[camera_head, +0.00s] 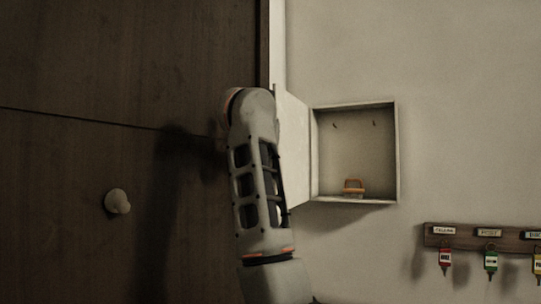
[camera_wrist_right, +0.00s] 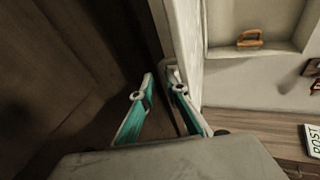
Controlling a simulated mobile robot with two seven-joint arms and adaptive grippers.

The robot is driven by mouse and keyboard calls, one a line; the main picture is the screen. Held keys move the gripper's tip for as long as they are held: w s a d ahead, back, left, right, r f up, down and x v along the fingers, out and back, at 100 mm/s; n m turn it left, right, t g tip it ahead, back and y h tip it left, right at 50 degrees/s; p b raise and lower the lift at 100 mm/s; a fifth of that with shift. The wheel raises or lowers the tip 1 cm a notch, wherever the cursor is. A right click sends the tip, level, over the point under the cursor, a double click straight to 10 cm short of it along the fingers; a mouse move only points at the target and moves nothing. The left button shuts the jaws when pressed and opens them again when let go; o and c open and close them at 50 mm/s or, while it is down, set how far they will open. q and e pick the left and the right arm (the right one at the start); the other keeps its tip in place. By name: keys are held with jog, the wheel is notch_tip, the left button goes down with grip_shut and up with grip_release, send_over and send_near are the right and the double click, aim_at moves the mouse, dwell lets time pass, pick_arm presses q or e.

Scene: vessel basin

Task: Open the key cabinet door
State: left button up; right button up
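The key cabinet (camera_head: 397,150) is a pale, shallow box on the wall with its front open. Its door (camera_head: 293,150) is swung out to the left, partly hidden by my arm. Two small hooks are on the back wall, and an orange-handled object (camera_head: 354,186) lies on the cabinet floor; it also shows in the right wrist view (camera_wrist_right: 250,38). My right gripper (camera_wrist_right: 159,76) has its teal fingers at the edge of the pale door panel (camera_wrist_right: 187,45), with a narrow gap between the tips. Whether it touches the door is unclear. My left gripper is not in view.
A dark wooden door (camera_head: 60,180) with a round knob (camera_head: 117,201) fills the left side. A wooden key rack (camera_head: 462,239) with tagged keys in red, green and yellow hangs at lower right. The wall between cabinet and rack is bare.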

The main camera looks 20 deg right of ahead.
jog(key=shift+s+a+f, duration=0.15)
jog(key=shift+s+a, duration=0.1)
jog(key=shift+a, duration=0.55)
jog(key=shift+s+a+f, duration=0.15)
jog(key=shift+s+a, duration=0.05)
jog(key=shift+a, duration=0.65)
jog(key=shift+s+a+f, duration=0.15)
jog(key=shift+s+a, duration=0.1)
jog(key=shift+a, duration=0.55)
jog(key=shift+d, duration=0.1)
